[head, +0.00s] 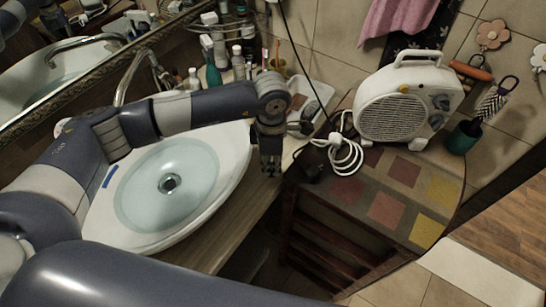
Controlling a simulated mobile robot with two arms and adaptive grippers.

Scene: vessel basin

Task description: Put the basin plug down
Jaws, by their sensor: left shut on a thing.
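My left gripper (270,170) points down at the right rim of the white basin (238,160), over the counter edge. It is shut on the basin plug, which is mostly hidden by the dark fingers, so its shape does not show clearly. The basin holds clear, bluish water, with the round drain (170,183) showing at its bottom. I cannot tell whether the gripper touches the counter. My right gripper is not in view.
A white fan heater (392,115) and its coiled white cable (345,157) sit on the tiled ledge (385,208) to the right. Bottles, cups and a white tray (318,92) crowd behind the gripper. The wooden counter front (235,222) is clear.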

